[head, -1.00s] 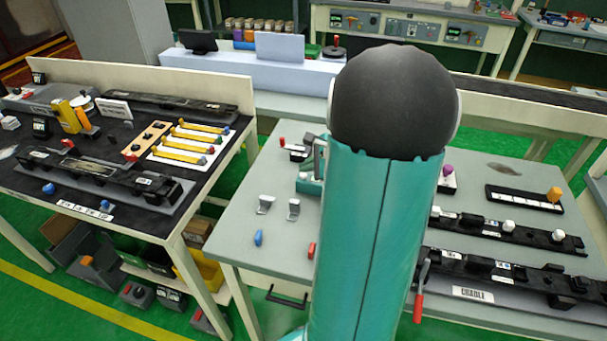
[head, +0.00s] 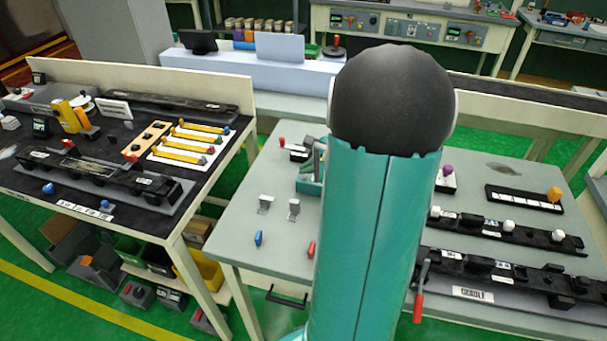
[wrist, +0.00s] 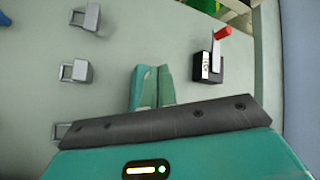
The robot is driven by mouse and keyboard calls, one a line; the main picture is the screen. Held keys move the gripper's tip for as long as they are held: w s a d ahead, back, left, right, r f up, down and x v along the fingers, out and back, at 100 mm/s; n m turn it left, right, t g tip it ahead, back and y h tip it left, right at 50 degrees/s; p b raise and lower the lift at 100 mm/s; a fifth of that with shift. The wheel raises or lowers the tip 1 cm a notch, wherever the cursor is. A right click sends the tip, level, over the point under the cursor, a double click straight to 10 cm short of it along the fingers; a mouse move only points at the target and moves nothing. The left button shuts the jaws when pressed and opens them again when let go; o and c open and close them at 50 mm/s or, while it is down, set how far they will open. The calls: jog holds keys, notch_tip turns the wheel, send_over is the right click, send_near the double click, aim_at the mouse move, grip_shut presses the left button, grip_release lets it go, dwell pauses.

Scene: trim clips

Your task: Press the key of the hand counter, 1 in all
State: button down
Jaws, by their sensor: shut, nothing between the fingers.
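The small black block with a white marked face and a red-tipped metal lever (wrist: 210,66) looks like the hand counter, with the lever as its key; the marks are too small to read. It stands at the upper right in the wrist view and left of my arm in the head view (head: 297,154). My gripper (wrist: 153,70) is shut and empty, its teal fingers together over the bare table to the left of the block, apart from it. In the head view my arm hides most of the gripper.
Metal brackets with loops (wrist: 75,71) stand left of my gripper. A blue piece (head: 259,238) and a red piece (head: 311,249) lie near the table's front edge. Black rails (head: 505,234) fill the table's right side.

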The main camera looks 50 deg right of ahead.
jog(key=shift+f, duration=0.2)
jog(key=shift+r, duration=0.9)
jog(key=shift+r, duration=2.5)
